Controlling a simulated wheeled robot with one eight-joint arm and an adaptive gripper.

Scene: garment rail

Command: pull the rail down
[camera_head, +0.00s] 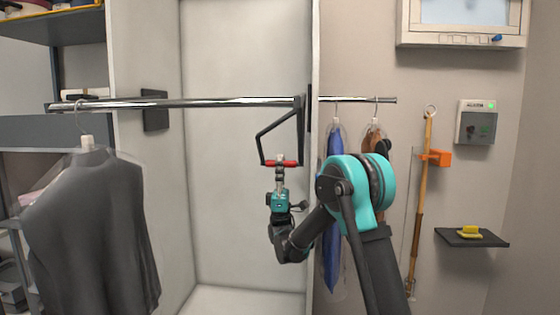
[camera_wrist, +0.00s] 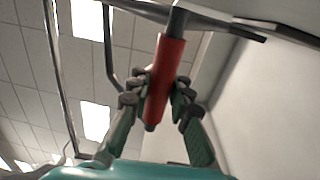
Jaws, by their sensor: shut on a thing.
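The rail (camera_head: 220,102) is a shiny horizontal bar across the white wardrobe. A black bent handle frame (camera_head: 302,130) hangs down from it near the right panel, with a red grip (camera_head: 270,163) at its lower end. My gripper (camera_head: 280,168) reaches up from below and is at the red grip. In the wrist view the red grip (camera_wrist: 164,75) lies between the two fingers of my gripper (camera_wrist: 158,92), which are shut around it. The rail also shows at the top right of the wrist view (camera_wrist: 285,27).
A dark garment (camera_head: 92,230) hangs at the left end of the rail. Blue (camera_head: 333,230) and brown (camera_head: 374,145) garments hang right of the panel, behind my arm. A small shelf (camera_head: 480,241) with a yellow item and a wooden stick (camera_head: 421,195) are at the right wall.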

